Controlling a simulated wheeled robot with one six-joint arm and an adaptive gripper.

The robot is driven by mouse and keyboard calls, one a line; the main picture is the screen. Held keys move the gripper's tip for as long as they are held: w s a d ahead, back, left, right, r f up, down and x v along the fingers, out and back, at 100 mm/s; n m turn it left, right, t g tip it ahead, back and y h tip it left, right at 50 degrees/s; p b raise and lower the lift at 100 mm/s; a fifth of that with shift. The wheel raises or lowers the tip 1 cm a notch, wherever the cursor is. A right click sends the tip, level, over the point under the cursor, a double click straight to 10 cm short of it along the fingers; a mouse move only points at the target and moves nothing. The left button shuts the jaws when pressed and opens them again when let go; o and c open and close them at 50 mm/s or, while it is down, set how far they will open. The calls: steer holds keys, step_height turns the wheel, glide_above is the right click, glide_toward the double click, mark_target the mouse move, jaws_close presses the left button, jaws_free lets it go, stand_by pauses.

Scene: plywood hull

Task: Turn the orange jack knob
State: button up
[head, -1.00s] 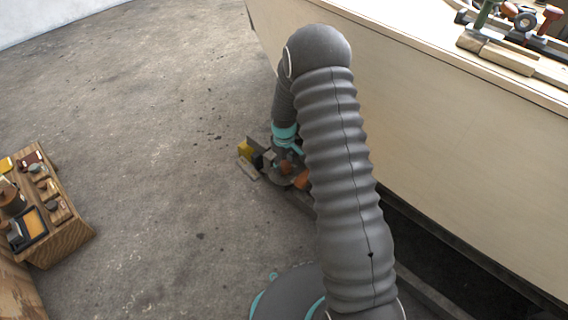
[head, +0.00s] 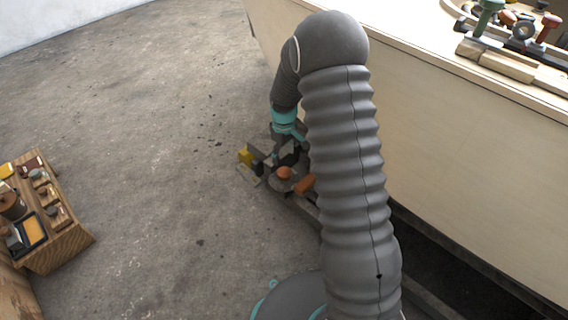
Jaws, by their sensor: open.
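An orange knob (head: 284,173) sits on a low dark jack-like fixture on the floor, beside the base of the hull. A second orange piece (head: 306,184) shows just to its right, partly hidden by my arm. My gripper (head: 287,153) is open and points down, right above and behind the orange knob. Its fingers are small and partly hidden by my arm, and I cannot tell whether they touch anything.
A yellow block (head: 246,157) lies left of the fixture. The pale plywood hull (head: 450,150) rises on the right, with clamps and tools on its top. A wooden tool stand (head: 66,240) is at the far left. The concrete floor between is clear.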

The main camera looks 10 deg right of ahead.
step_height(320, 180, up, 4)
steer(key=shift+f, duration=0.25)
stand_by(0.5)
steer(key=s+m+g, duration=0.1)
steer(key=s+m, duration=0.2)
steer(key=s, duration=0.3)
steer(key=s+r+m+t+p, duration=0.2)
steer(key=s+r+t, duration=0.1)
steer(key=s+r, duration=1)
steer(key=s+r+m+t+p, duration=0.2)
steer(key=s+r+t, duration=0.1)
steer(key=s+r, duration=1)
steer(key=shift+s+a+r+t+p, duration=0.15)
steer(key=shift+s+r+t+p, duration=0.2)
steer(key=shift+r, duration=2.4)
